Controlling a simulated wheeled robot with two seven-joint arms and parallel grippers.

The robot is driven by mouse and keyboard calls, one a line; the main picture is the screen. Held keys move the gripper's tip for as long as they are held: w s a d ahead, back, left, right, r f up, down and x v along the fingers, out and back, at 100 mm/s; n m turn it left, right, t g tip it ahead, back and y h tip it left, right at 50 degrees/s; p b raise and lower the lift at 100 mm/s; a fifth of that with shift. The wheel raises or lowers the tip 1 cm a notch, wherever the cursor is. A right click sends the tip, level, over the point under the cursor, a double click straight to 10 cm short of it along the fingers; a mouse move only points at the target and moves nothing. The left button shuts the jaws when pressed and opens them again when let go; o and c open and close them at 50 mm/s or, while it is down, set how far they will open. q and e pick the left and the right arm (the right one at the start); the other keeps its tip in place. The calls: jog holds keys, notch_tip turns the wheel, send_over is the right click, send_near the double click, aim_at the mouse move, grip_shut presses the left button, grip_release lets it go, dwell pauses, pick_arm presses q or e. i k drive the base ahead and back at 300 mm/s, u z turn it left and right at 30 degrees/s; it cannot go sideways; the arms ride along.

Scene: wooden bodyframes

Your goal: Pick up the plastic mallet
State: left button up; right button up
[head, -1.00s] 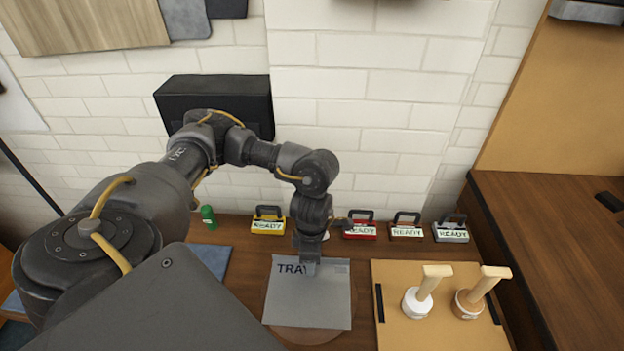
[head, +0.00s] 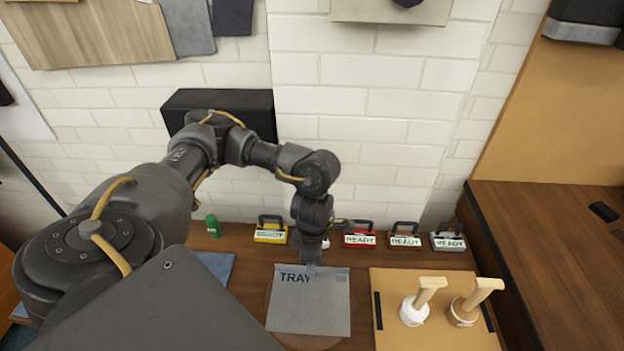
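Two mallets stand head-down on a tan board at the lower right in the head view. The left one (head: 414,311) has a white head, which looks like the plastic one, and a pale wooden handle leaning up to the right. The other mallet (head: 464,312) has a brown head and a similar handle. My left gripper (head: 311,269) points down at the back edge of the grey tray sheet (head: 312,312), left of both mallets and apart from them. Its fingers are too small and dark to tell open from shut. My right gripper is not in view.
Several small cases marked READY, such as the red one (head: 359,240), line the back of the bench near the wall. A green bottle (head: 212,226) stands at the back left. The tan board (head: 391,337) has dark strips at its sides. A raised wooden surface (head: 550,240) is at right.

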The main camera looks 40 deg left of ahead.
aim_at(415, 310)
jog(key=k, duration=1.5)
